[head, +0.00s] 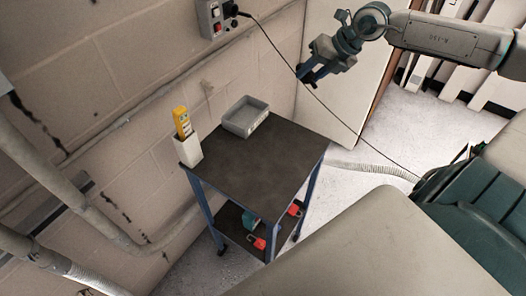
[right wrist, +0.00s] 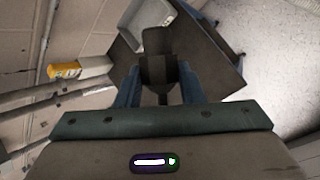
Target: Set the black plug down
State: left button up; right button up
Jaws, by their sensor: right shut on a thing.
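My right gripper (head: 312,76) hangs in the air to the upper right of the cart, above the cart top. In the right wrist view, my right gripper (right wrist: 160,92) is shut on a dark thing, the black plug (right wrist: 157,70), which sticks out past the fingertips. In the head view the held plug is too small and dark to make out clearly. A second black plug (head: 231,9) sits in the wall socket box (head: 214,16), with a thin black cable (head: 277,52) running from it past my right gripper. My left gripper is not in view.
The cart (head: 250,165) has a dark, mostly bare top. A grey tray (head: 245,117) stands at its back edge. A yellow meter (head: 182,122) stands in a white holder (head: 188,150) at the left corner. Red padlocks (head: 259,243) lie on the lower shelf. Pipes (head: 70,195) line the wall.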

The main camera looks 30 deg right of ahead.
jog(key=shift+a+f, duration=0.1)
jog(key=shift+a, duration=0.2)
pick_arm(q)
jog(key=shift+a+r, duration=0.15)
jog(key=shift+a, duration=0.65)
pick_arm(e)
jog(key=shift+a+f, duration=0.15)
